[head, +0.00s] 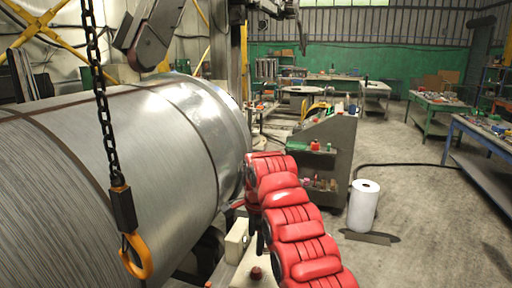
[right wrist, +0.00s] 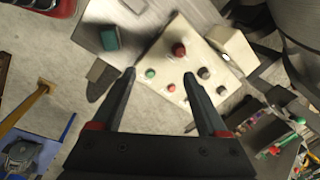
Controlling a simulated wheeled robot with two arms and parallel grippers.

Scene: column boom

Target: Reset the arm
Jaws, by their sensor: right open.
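A cream control panel (right wrist: 180,65) lies below my right gripper (right wrist: 159,76) in the right wrist view. It carries a red mushroom button (right wrist: 179,49), a small green button, a small red button and dark knobs. The two dark fingers are apart with nothing between them, and their tips overlap the panel's lower left part. I cannot tell the height above it. In the head view the panel (head: 242,276) shows at the bottom edge with its red button (head: 256,272). My red right arm reaches over beside it, and the gripper is mostly hidden. My left gripper is not in view.
A large metal coil (head: 150,140) fills the left of the head view, with a chain and orange hook (head: 137,257) hanging before it. A dark cabinet (head: 328,150), a white roll (head: 363,206) and workbenches (head: 436,108) stand to the right. Grey floor between them is mostly clear.

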